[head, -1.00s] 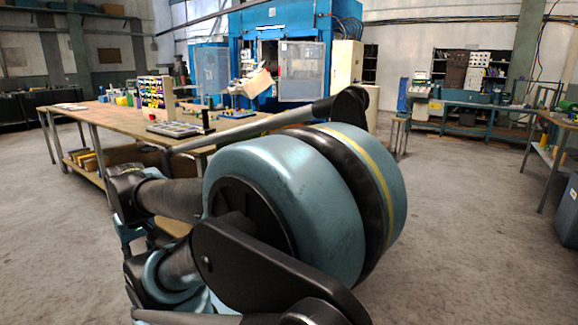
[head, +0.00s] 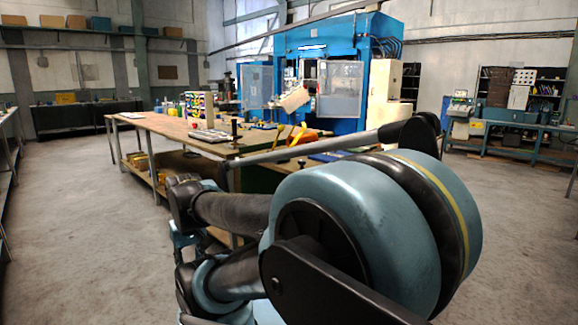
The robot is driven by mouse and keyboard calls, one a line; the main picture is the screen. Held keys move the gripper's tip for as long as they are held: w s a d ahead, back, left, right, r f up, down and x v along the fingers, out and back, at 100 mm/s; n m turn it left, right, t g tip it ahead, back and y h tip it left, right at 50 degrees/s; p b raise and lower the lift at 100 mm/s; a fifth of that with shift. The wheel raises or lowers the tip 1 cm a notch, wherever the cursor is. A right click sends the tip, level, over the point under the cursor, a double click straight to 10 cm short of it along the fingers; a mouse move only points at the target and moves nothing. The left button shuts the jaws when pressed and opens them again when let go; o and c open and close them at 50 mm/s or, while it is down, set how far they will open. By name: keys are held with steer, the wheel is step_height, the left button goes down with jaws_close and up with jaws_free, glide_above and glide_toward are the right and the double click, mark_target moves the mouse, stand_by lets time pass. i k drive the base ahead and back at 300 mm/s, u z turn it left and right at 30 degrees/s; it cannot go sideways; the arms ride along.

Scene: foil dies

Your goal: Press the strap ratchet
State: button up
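I cannot make out the strap ratchet for certain in the head view. My own large teal and black arm links fill the lower middle and right and hide part of the bench end. My gripper cannot be made out, so its hold is not shown.
A blue machine (head: 345,38) with glazed doors stands behind the workbench. A small parts rack (head: 200,104) stands on the bench. Another blue bench (head: 520,125) is at the far right. Open concrete floor (head: 75,215) lies at the left.

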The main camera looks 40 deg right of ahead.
mark_target(281, 128)
steer(key=z, duration=1.15)
steer(key=k, duration=0.7)
steer(key=z, duration=0.3)
steer(key=i, duration=1.65)
steer(key=u, duration=0.05)
